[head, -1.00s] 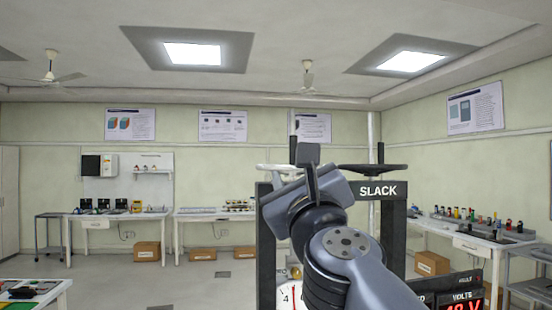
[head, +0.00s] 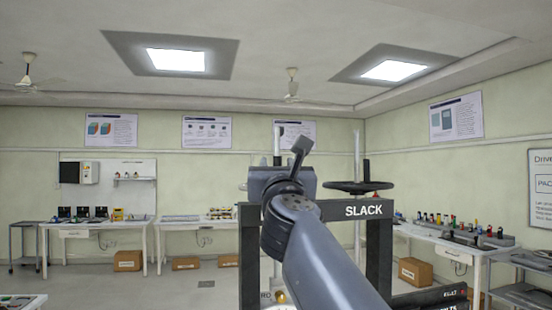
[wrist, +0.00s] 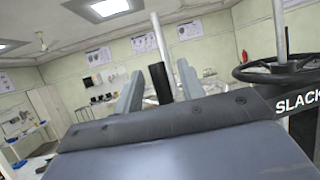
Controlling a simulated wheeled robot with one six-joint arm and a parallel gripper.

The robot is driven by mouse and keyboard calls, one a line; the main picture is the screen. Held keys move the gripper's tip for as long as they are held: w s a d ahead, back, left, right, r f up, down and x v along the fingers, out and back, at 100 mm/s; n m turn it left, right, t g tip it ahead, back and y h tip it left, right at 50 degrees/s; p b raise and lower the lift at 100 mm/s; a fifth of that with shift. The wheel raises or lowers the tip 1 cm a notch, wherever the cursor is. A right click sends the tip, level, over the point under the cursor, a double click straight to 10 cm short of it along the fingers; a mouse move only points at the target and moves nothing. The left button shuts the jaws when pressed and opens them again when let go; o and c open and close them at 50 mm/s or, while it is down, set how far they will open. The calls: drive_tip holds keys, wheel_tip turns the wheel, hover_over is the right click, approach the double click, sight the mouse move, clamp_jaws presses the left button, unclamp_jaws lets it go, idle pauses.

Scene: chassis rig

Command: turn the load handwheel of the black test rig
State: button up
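The black test rig (head: 364,209) stands ahead, with the word SLACK on its top beam. A black handwheel (head: 358,187) sits flat above the beam's right part. It also shows at the right edge of the wrist view (wrist: 282,68), cut off by the frame. A pale rim (head: 243,187), perhaps a second wheel, peeks out left of my arm and is mostly hidden. No label shows which wheel is the load one. My gripper (wrist: 160,72) is open, its fingers apart, left of the black handwheel and not touching it. In the head view my gripper (head: 302,150) points away.
A dark upright piece (wrist: 160,84) shows between my fingers; I cannot tell how near it is. A pale post (wrist: 162,52) rises behind. Workbenches (head: 190,222) line the back wall, and another bench (head: 450,245) stands at right. My arm hides the rig's middle.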

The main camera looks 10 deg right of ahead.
drive_tip(key=shift+w+d+r, duration=0.1)
drive_tip(key=shift+w+r, duration=0.1)
drive_tip(key=shift+w, duration=0.25)
clamp_jaws()
idle(0.4)
